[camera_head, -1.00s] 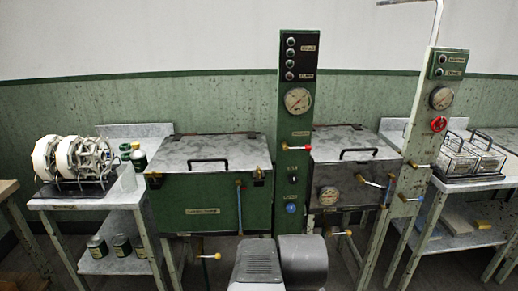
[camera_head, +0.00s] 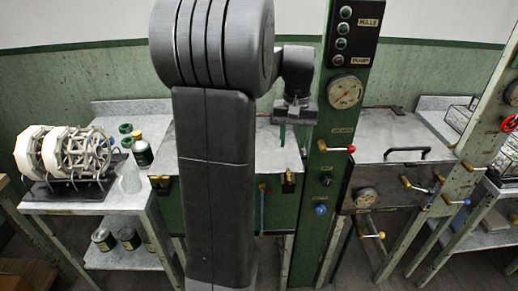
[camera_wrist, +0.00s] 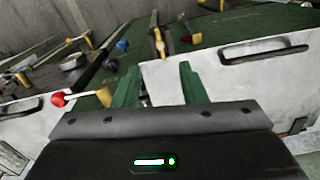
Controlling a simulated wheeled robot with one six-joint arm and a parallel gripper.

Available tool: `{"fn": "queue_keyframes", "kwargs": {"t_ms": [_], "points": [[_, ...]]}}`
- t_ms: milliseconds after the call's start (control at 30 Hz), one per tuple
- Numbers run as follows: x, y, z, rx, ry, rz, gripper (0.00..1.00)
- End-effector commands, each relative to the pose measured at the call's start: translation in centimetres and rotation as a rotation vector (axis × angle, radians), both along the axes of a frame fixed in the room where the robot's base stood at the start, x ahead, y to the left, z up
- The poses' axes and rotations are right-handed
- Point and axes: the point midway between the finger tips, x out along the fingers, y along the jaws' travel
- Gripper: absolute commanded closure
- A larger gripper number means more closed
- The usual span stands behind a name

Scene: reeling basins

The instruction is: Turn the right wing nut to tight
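The right wing nut (camera_head: 289,181) is a small brass piece on the front edge of the green left basin, near the column. In the wrist view a brass piece (camera_wrist: 158,40), seemingly this nut, lies beyond the fingertips. The left wing nut (camera_head: 160,184) sits at the basin's front left corner, beside my arm. My gripper (camera_head: 292,124) hangs over the right part of the grey lid (camera_head: 262,142), above and behind the right wing nut, apart from it. In the wrist view its green fingers (camera_wrist: 158,72) are spread with nothing between them.
The green gauge column (camera_head: 338,130) stands just right of my gripper, with a red-knobbed lever (camera_head: 350,149) sticking out. A blue-handled rod (camera_head: 263,205) hangs left of the right wing nut. A reel stand (camera_head: 68,160) is on the left table. My arm hides much of the left basin.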

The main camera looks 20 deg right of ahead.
Motion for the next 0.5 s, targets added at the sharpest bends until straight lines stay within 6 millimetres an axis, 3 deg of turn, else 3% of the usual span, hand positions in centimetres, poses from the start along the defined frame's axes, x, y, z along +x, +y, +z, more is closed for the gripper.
{"fn": "queue_keyframes", "kwargs": {"t_ms": [100,233,500], "points": [[0.4,-1.1,0.3,0.001,0.003,-0.022,0.62],[0.5,-1.2,-0.7,0.003,0.005,-0.023,0.62],[0.4,-1.1,-5.9,0.004,0.008,-0.022,0.62]]}}
